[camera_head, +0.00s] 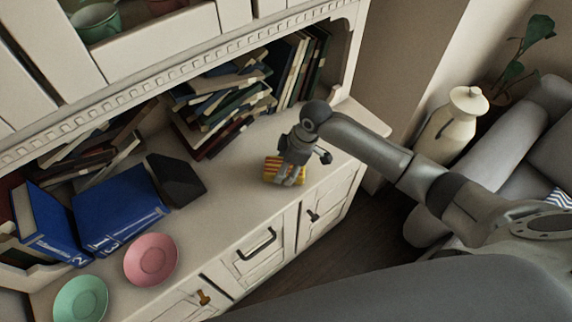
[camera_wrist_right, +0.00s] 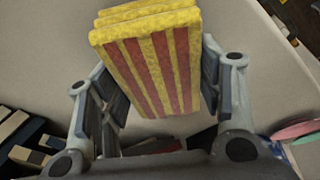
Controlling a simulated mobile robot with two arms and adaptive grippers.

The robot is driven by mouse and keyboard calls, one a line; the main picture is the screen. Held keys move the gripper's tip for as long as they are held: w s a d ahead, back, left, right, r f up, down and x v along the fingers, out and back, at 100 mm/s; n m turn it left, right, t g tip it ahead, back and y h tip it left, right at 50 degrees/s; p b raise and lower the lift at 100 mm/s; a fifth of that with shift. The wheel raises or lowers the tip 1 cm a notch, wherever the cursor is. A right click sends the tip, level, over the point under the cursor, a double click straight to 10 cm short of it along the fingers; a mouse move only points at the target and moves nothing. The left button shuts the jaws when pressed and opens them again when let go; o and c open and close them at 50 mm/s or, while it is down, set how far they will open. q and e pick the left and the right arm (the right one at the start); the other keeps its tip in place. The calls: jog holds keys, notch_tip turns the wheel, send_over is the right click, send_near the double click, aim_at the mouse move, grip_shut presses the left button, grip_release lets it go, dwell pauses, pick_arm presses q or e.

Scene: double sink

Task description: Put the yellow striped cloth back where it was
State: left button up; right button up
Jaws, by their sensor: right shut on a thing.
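The yellow cloth with red stripes (camera_head: 271,168) is folded into a block and is at the right part of the cabinet's counter in the head view. My right gripper (camera_head: 287,175) is over it and partly hides it. In the right wrist view the cloth (camera_wrist_right: 150,62) sits between the two fingers of my right gripper (camera_wrist_right: 160,95), which is shut on it. I cannot tell whether the cloth touches the counter. My left gripper is not in view.
The counter (camera_head: 225,215) is clear around the cloth. Piled books (camera_head: 215,105) lie behind. A dark block (camera_head: 176,180), blue binders (camera_head: 118,210), a pink plate (camera_head: 151,259) and a green plate (camera_head: 80,300) stand left. A white vase (camera_head: 450,125) is beyond the right end.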

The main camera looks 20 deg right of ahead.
jog(key=shift+f, duration=0.15)
jog(key=o, duration=0.9)
jog(key=b+v, duration=0.1)
jog(key=v, duration=1.1)
